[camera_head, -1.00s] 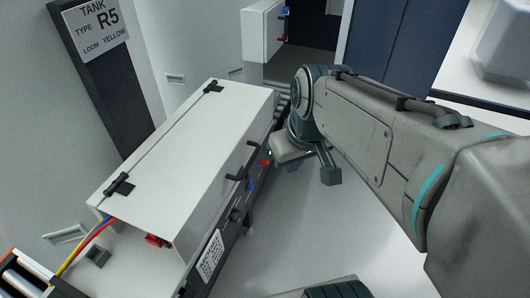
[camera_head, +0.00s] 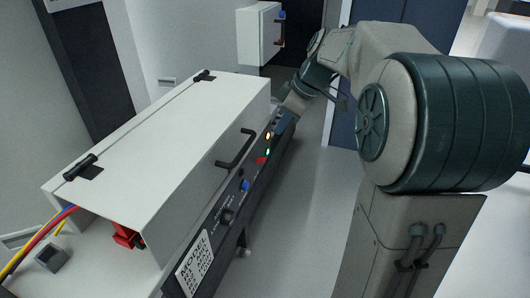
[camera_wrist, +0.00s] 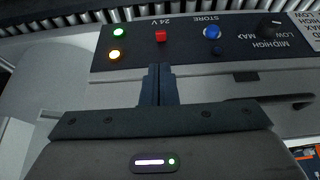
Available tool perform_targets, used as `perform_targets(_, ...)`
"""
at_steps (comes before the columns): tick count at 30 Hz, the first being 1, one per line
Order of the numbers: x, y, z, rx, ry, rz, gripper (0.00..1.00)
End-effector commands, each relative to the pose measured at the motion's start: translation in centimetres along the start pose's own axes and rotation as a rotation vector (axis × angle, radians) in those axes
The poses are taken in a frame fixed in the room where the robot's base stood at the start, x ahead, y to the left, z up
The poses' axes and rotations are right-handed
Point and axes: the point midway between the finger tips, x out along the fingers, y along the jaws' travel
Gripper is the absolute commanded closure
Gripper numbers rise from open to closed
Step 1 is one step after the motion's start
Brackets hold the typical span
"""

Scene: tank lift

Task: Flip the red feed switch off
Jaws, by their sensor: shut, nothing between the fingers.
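A small red switch (camera_head: 262,159) sits on the dark front panel of a white box-shaped machine (camera_head: 170,130). In the wrist view, the panel appears upside down and the red switch (camera_wrist: 161,36) is next to a "24 V" label. I cannot read the word "feed" or tell the switch's position. My gripper (camera_wrist: 160,68) is shut and empty, its dark fingertips pointing at the panel just short of the red switch in the picture. In the head view my gripper (camera_head: 282,122) is by the panel's far end, partly hidden by my arm.
A green lamp (camera_wrist: 118,32) and a yellow lamp (camera_wrist: 114,55) are beside the switch; a blue button (camera_wrist: 212,32) and a black knob (camera_wrist: 270,27) are on its other side. A black handle (camera_head: 236,150) juts from the cover. Another red part (camera_head: 127,236) is under its near end.

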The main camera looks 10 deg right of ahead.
Motion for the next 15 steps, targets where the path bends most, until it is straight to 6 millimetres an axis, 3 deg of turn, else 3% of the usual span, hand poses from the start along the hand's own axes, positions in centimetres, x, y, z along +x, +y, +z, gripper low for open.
perform_targets(9, 0.2, -0.1, 0.0, 0.001, -0.002, -0.001, 1.00)
perform_targets(15, 2.8, -0.1, 0.1, 0.002, -0.003, -0.003, 1.00)
